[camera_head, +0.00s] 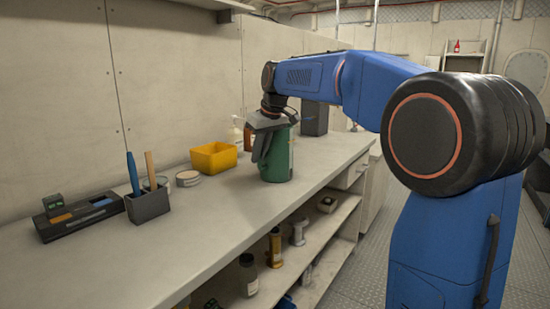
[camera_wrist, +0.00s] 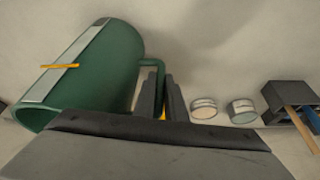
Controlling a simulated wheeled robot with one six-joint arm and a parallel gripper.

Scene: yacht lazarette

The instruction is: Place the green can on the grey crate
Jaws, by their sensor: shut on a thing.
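In the wrist view the can (camera_wrist: 105,70) shows a pale band, an orange mark and a side handle (camera_wrist: 152,63). My gripper (camera_head: 263,150) is above and at the left side of the can. In the wrist view its fingers (camera_wrist: 162,92) are closed on the handle. A dark grey box (camera_head: 315,118) stands farther back on the bench, partly behind my arm; I cannot tell for sure whether it is the grey crate.
The yellow bin (camera_head: 214,157), small round tins (camera_head: 188,178), a grey tool holder (camera_head: 148,204) and a black tray (camera_head: 78,216) stand along the wall side. A white bottle and a brown one are behind the can. The bench's near front is clear. Shelves below hold bottles.

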